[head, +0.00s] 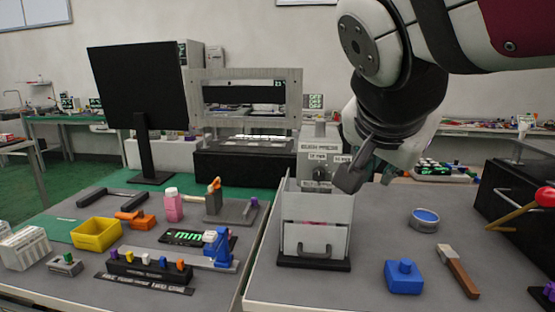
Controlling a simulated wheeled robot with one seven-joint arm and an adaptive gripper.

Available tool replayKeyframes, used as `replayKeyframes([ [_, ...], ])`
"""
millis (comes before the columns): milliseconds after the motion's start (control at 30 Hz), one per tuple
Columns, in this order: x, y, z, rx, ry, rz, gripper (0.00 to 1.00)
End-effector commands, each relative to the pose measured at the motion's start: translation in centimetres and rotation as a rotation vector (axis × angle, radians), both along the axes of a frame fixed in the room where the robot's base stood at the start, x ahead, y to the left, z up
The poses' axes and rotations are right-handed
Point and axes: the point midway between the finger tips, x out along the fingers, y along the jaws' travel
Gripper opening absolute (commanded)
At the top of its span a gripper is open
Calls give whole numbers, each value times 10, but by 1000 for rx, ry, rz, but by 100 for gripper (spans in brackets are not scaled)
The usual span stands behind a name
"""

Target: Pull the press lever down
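A lever with a yellow-orange shaft and a red ball knob (545,196) sticks out at the right edge, in front of a dark box fixture (510,180). It slopes, with the knob end higher, and the knob is close to the picture's edge. I cannot tell for sure that this is the press lever. A grey panel (318,147) behind the middle bears a label that seems to read "bench press". My gripper (362,178) hangs above the back of the right table, left of the red knob and well apart from it. Its fingers are partly hidden, so their opening is unclear.
A grey open box with a handle (314,240) stands below my gripper. A blue block (404,278), a blue-topped round tin (425,220) and a wooden-handled tool (458,271) lie on the right table. The left table holds a monitor (140,90), a yellow bin (96,234) and small fixtures.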

Motion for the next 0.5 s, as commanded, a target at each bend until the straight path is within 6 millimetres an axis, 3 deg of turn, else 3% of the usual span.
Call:
replayKeyframes([
  [33, 0, 1, 1, 0, -2, 2, 33],
  [100, 0, 2, 1, 0, -3, 4, 49],
  [133, 0, 2, 1, 0, -4, 6, 52],
  [500, -3, 5, 6, -2, -7, 10, 52],
])
